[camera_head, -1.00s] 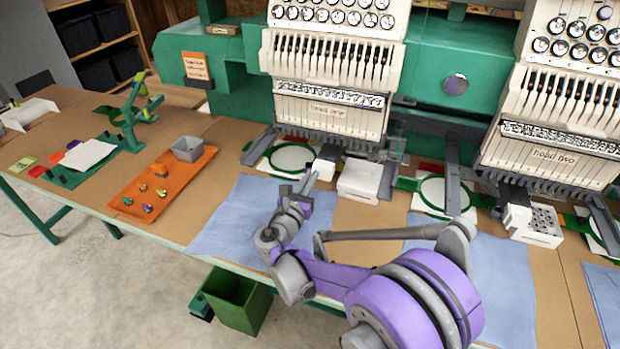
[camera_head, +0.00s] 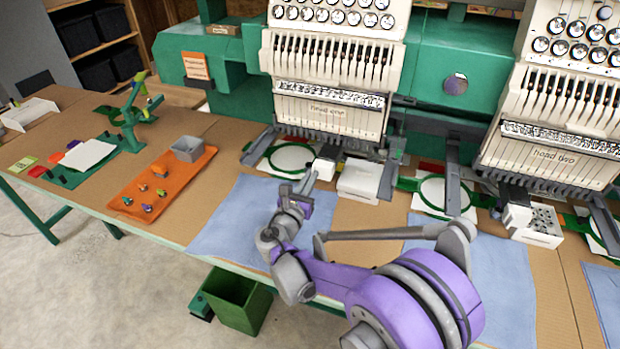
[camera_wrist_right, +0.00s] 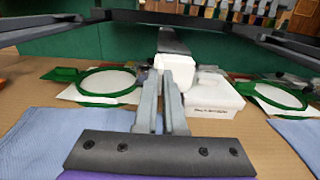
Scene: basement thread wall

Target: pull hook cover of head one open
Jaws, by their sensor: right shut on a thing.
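Head one (camera_head: 327,110) is the left sewing head of the machine, with its name on a cream panel. Its hook cover (camera_wrist_right: 173,63) is the small white block at the front end of the dark arm below the head. It also shows in the head view (camera_head: 322,168), partly behind my fingers. My right gripper (camera_head: 311,180) reaches up to it from the front. In the wrist view its two grey fingers (camera_wrist_right: 162,78) are nearly together at the cover's front and shut on it. The contact itself is partly hidden. My left gripper is not in view.
A white box (camera_head: 358,181) stands close to the right of the cover. Green hoops lie on both sides, one at the left (camera_wrist_right: 105,84). A blue cloth (camera_head: 236,222) covers the table in front. An orange tray (camera_head: 135,205) is at the left.

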